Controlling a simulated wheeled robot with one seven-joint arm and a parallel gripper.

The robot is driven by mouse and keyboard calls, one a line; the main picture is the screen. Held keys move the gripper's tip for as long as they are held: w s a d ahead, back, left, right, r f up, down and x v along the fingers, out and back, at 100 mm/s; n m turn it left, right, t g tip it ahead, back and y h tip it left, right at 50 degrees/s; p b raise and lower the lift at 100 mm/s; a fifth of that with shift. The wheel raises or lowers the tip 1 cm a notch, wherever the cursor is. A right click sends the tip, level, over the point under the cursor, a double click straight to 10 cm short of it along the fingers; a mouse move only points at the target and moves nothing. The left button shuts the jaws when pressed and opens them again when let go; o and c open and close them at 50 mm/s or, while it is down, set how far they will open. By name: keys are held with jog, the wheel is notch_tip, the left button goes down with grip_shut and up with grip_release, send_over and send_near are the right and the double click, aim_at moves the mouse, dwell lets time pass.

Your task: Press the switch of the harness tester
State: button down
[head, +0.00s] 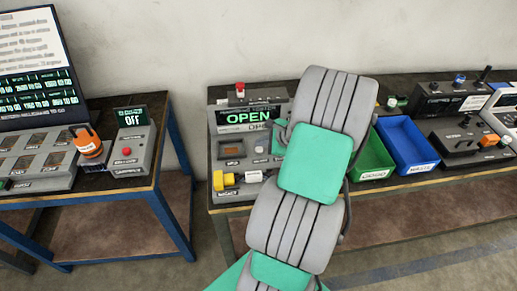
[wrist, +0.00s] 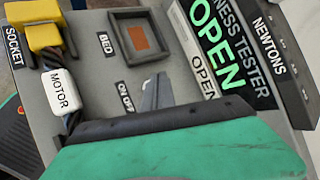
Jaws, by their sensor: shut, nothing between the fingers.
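The harness tester (head: 232,170) is a grey sloped box on the right-hand bench, with a green "OPEN" display (head: 248,118). In the wrist view its panel (wrist: 95,75) shows a "BED" recess with an orange-brown square (wrist: 141,36) and a label reading "ON OFF" (wrist: 125,97). A yellow plug (wrist: 45,35) sits at the "SOCKET" label, with a white "MOTOR" tag on its cable. My gripper (wrist: 155,92) is shut and empty, its fingertips over the panel beside the "ON OFF" label. The switch itself is hidden or cannot be made out; contact cannot be told.
A red-topped unit (head: 240,92) stands behind the tester. Right of my arm are a green bin (head: 374,172), a blue bin (head: 420,160) and dark test boxes (head: 465,140). The left bench holds a screen (head: 35,60), an orange device (head: 88,145) and a box showing "OFF" (head: 132,150).

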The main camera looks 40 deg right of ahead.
aim_at(261, 150)
jog(key=shift+f, duration=0.1)
jog(key=shift+s+f, duration=0.1)
jog(key=shift+f, duration=0.4)
dwell(0.4)
jog(key=shift+r+p, duration=0.5)
jog(key=shift+r, duration=0.15)
notch_tip(261, 150, up, 4)
jog(key=p, duration=0.3)
jog(key=shift+f, duration=0.1)
jog(key=shift+r+p, duration=0.5)
jog(key=shift+r, duration=0.6)
